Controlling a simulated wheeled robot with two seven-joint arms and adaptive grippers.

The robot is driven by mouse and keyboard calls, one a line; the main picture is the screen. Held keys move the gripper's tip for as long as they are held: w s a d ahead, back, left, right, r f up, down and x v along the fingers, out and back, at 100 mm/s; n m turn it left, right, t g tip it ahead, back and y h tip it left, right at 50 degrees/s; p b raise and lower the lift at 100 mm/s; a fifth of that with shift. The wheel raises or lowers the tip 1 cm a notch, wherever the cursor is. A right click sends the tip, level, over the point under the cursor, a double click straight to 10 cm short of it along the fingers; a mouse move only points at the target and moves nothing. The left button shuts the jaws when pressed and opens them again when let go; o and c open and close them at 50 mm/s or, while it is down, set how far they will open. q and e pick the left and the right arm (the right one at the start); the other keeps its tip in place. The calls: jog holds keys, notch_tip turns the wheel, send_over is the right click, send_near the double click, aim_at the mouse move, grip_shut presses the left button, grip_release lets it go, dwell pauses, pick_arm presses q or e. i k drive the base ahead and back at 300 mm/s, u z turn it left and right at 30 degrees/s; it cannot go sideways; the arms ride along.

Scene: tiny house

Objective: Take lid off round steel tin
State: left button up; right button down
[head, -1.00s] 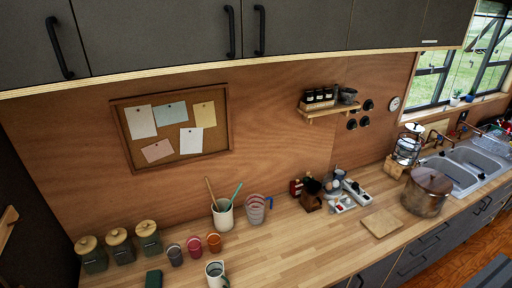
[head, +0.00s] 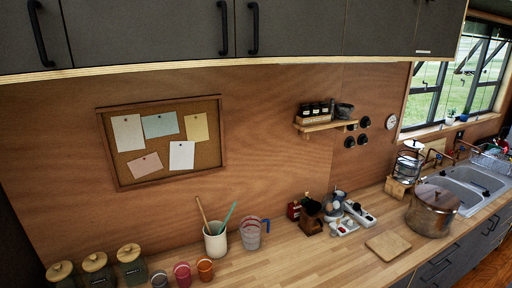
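A round steel pot-like tin (head: 430,216) stands on the counter at the right, just in front of the sink. Its brownish lid (head: 437,197) sits on top of it, with a small knob in the middle. Neither of my grippers is in the head view, so I cannot see whether they are open or shut.
A wooden board (head: 388,245) lies left of the tin. The sink (head: 470,185) is behind it and a tiered rack (head: 407,166) stands to its back left. Canisters (head: 131,265), cups (head: 205,269) and a utensil crock (head: 215,241) stand at the left. The counter's middle (head: 310,262) is clear.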

aim_at(436, 197)
jog(key=z, duration=2.85)
jog(key=i, duration=4.7)
jog(key=u, duration=2.15)
